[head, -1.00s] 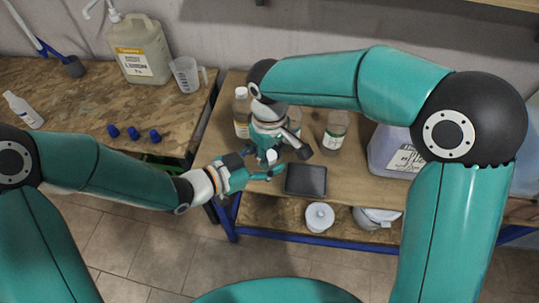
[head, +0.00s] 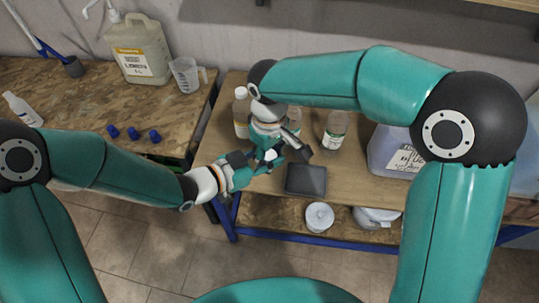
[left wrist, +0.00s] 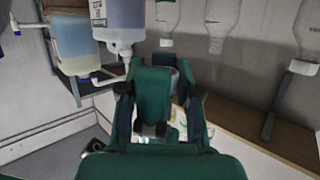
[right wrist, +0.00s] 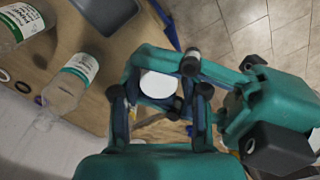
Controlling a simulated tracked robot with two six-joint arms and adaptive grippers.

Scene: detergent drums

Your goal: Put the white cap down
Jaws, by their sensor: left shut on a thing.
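The white cap (right wrist: 158,85) shows as a round white disc between the fingers of my right gripper in the right wrist view. My left gripper (head: 262,168) reaches in from the left and meets my right gripper (head: 270,151) above the near left part of the middle table. The left gripper is shut on the white cap, though its fingertips are partly hidden. The right gripper's fingers stand apart on either side of the cap. Whether they touch it is hard to see.
A dark tray (head: 306,180) lies on the middle table just right of the grippers. A bottle (head: 241,113) and a green-labelled bottle (head: 335,129) stand behind. Blue caps (head: 133,133) and a measuring jug (head: 186,75) are on the left table. A white-lidded container (head: 319,216) is below.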

